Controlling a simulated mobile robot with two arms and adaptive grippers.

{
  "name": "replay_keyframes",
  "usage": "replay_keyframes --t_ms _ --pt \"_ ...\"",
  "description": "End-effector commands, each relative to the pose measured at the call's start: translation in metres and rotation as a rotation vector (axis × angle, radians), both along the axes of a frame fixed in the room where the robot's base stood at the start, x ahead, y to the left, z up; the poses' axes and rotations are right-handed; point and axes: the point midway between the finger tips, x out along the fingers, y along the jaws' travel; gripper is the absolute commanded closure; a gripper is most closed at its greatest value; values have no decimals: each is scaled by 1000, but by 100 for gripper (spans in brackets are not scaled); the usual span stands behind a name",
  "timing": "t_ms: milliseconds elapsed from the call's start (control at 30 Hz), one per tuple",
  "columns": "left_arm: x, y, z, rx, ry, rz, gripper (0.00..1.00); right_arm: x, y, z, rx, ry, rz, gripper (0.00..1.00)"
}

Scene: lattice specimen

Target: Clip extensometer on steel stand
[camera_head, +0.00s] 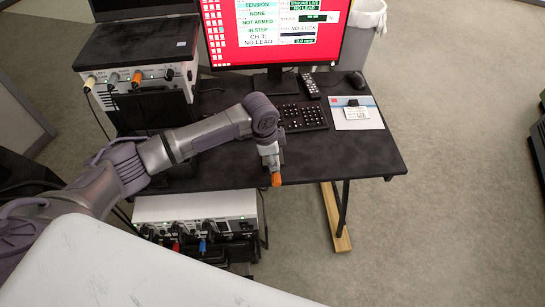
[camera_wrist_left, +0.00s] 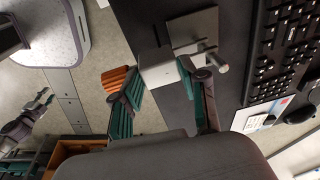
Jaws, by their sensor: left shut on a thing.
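My left gripper (camera_head: 270,166) reaches over the front edge of the black table. In the left wrist view its two green-padded fingers (camera_wrist_left: 163,85) are on either side of a pale grey block (camera_wrist_left: 158,68), which I take as part of the extensometer. A ribbed orange piece (camera_wrist_left: 118,80) is beside one finger; it also shows below the gripper in the head view (camera_head: 276,180). A grey metal plate (camera_wrist_left: 193,27) with a short silver rod (camera_wrist_left: 222,68), seemingly the steel stand, is right by the block. I cannot tell whether they touch. A small gripper (camera_wrist_left: 43,101), probably my right, is far off.
The table (camera_head: 350,158) carries a keyboard (camera_head: 303,116), a card on a sheet (camera_head: 356,113), a mouse (camera_head: 356,80), a remote (camera_head: 311,85) and a monitor (camera_head: 275,35). An instrument with coloured plugs (camera_head: 140,80) stands at left. Another unit (camera_head: 200,212) is below. The table's front right is clear.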

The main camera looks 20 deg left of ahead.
Motion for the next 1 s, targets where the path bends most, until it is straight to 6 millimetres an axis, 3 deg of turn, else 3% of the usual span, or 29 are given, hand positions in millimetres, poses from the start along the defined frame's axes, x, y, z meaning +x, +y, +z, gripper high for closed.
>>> replay_keyframes --t_ms 1000 --pt "7 2 1 0 -2 -1 87 0 0 6 0 -1 0 60"
